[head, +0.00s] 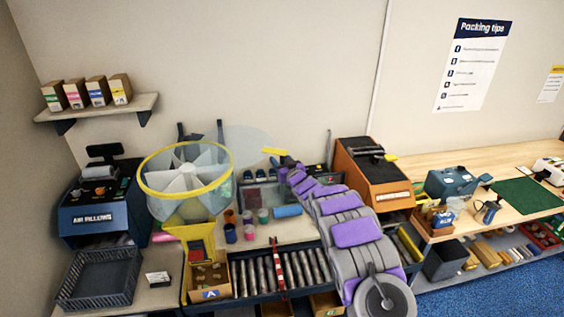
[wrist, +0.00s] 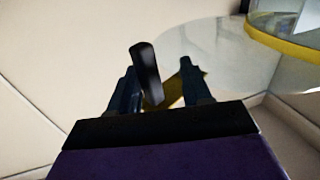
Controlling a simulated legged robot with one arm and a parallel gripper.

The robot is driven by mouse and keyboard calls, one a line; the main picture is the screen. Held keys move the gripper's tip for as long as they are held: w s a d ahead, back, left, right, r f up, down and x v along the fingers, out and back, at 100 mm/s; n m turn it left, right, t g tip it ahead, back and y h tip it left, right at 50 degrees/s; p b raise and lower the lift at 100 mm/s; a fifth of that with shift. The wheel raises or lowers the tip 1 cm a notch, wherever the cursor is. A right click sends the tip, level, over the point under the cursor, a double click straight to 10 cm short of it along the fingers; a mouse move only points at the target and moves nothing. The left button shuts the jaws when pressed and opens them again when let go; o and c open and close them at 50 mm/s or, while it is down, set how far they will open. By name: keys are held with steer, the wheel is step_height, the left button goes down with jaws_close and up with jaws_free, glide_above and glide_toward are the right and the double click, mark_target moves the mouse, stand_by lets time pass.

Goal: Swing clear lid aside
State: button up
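The clear lid (head: 248,146) is a faint see-through disc behind and to the right of the yellow-rimmed segmented hopper (head: 152,186), overlapping its right side in the head view. A yellow tab (head: 274,151) shows at the lid's right edge. In the wrist view the clear lid (wrist: 222,42) spreads beyond the fingers, with the yellow hopper rim (wrist: 285,46) at upper right. My gripper (head: 290,163) is beside the tab; its fingers stand apart in the wrist view (wrist: 160,88). A black upright piece (wrist: 147,70) and the yellow tab (wrist: 186,88) show between them; contact cannot be told.
A blue air-pillow machine (head: 98,205) and dark crate (head: 100,277) stand at left. An orange machine (head: 368,175) stands right of my arm. Cups and rolls (head: 287,211) sit on the bench below, above a roller conveyor (head: 265,272). The wall is close behind.

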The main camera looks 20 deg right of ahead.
steer(key=shift+d, duration=0.15)
steer(key=shift+s, duration=0.1)
stand_by(0.3)
steer(key=shift+s+d+f, duration=0.1)
steer(key=shift+s, duration=0.1)
steer(key=s+d+b, duration=0.2)
steer(key=s, duration=1.4)
steer(key=shift+s+d+b, duration=0.2)
steer(key=shift+d+b, duration=0.15)
steer(key=shift+b, duration=0.05)
steer(key=shift+f, duration=0.1)
